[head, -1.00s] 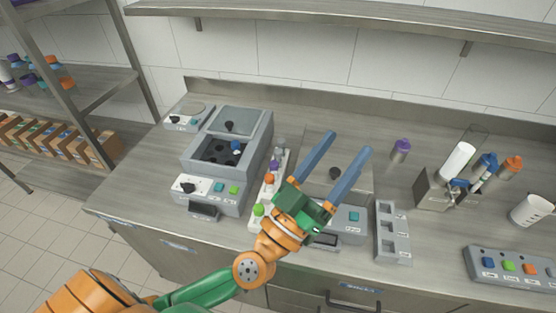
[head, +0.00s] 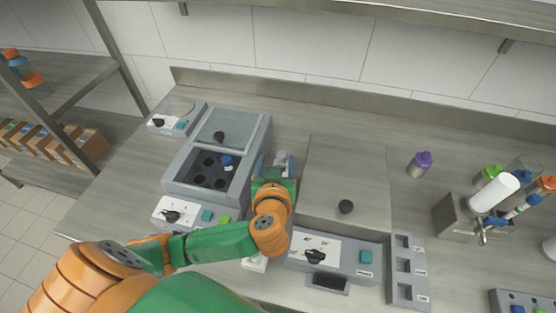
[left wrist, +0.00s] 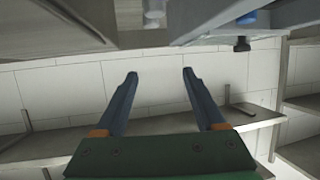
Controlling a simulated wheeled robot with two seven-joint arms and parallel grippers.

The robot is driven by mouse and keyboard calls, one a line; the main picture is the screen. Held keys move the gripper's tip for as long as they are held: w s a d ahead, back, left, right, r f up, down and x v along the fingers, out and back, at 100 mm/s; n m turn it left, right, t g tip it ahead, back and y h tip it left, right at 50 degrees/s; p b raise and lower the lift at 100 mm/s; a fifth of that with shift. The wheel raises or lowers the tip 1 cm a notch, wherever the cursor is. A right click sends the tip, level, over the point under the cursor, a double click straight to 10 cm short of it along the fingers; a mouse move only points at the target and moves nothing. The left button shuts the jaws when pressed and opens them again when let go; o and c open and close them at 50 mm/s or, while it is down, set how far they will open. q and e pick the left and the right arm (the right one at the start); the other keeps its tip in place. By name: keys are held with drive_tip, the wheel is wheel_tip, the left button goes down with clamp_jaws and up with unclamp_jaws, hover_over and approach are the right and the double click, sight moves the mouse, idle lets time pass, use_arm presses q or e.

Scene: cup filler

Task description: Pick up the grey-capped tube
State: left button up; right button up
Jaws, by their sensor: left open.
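The grey-capped tube (head: 281,157) stands at the far end of the narrow tube rack between two machines, partly hidden behind my arm in the head view. In the left wrist view, which is upside down, the pale tube (left wrist: 154,14) shows at the top edge, just beyond and above the fingertips in the picture. My left gripper (left wrist: 158,74) is open, with nothing between its two blue fingers. The rack's other tubes are hidden by my arm. My right gripper is not in view.
A machine with dark wells and a blue-capped tube (head: 226,160) stands left of the rack. A lidded machine (head: 345,170) stands close on the right. A purple-capped tube (head: 420,164) stands farther right. A slotted grey block (head: 404,265) is near the front.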

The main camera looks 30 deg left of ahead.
use_arm(q)
drive_tip(key=f, duration=0.2)
drive_tip(key=s+f+b, duration=0.1)
drive_tip(key=f, duration=0.1)
drive_tip(key=s+d+f, duration=0.1)
drive_tip(key=f, duration=0.2)
drive_tip(key=shift+s+b, duration=0.1)
drive_tip(key=shift+b, duration=0.3)
drive_tip(key=x, duration=0.8)
drive_tip(key=shift+r+b, duration=0.15)
drive_tip(key=shift+b, duration=0.15)
drive_tip(key=shift+r, duration=0.1)
drive_tip(key=shift+c, duration=0.8)
clamp_jaws()
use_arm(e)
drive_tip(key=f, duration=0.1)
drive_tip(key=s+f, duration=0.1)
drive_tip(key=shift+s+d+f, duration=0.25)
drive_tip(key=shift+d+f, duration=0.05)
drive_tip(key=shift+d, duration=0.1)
